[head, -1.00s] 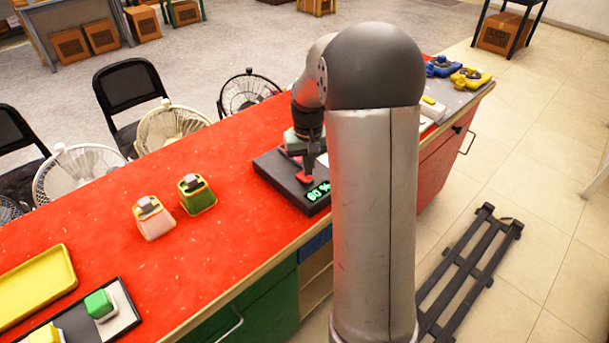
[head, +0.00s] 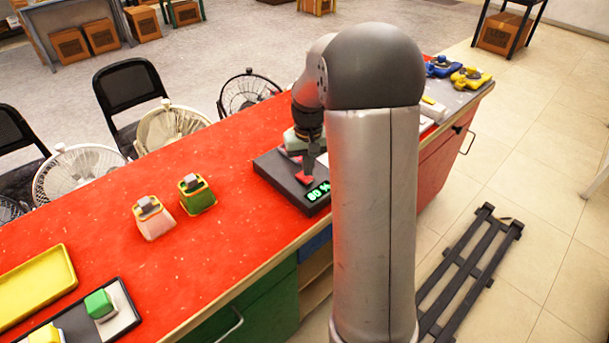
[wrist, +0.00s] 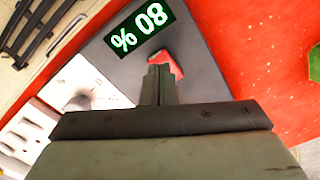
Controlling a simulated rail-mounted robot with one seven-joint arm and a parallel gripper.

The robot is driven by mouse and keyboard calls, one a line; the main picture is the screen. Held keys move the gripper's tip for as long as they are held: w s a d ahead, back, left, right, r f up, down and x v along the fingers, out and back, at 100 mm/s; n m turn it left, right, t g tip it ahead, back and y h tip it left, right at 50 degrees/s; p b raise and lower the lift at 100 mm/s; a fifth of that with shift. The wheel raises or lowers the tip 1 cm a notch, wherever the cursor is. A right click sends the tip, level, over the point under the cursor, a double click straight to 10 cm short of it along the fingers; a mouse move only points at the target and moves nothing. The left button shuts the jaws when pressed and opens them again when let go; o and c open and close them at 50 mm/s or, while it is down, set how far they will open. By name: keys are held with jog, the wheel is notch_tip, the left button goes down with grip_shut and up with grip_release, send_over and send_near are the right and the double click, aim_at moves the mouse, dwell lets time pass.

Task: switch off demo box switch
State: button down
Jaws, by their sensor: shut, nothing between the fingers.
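The demo box (head: 277,176) is a flat black box on the red counter, partly hidden behind my arm in the head view. Its green display (wrist: 140,33) reads 80 %, upside down in the wrist view. A red switch (wrist: 168,61) sits on the box top beside the display. My gripper (wrist: 160,72) is shut and empty, its fingertips at the red switch. I cannot tell whether they touch it. In the head view my gripper (head: 308,173) points down over the box, and the red switch (head: 304,178) shows at its tips.
A white panel (wrist: 80,85) stands next to the box in the wrist view. On the red counter (head: 120,270) are a pink-white container (head: 154,224), a green container (head: 197,198) and a yellow tray (head: 38,286). Fans and chairs line the far side.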

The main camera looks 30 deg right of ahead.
aim_at(307, 179)
jog(key=shift+f+b, duration=0.7)
jog(key=shift+f, duration=0.35)
dwell(0.6)
jog(key=shift+r, duration=0.1)
jog(key=shift+r+p, duration=2.55)
jog(key=shift+r, duration=0.95)
jog(key=shift+s+a+r, duration=0.1)
jog(key=shift+a, duration=0.1)
jog(key=s+a+r+n, duration=0.1)
jog(key=s+a, duration=0.6)
jog(key=s, duration=0.5)
jog(key=s+a+r+n, duration=0.2)
jog(key=s+a, duration=0.5)
jog(key=s, duration=0.5)
jog(key=shift+s+a, duration=0.4)
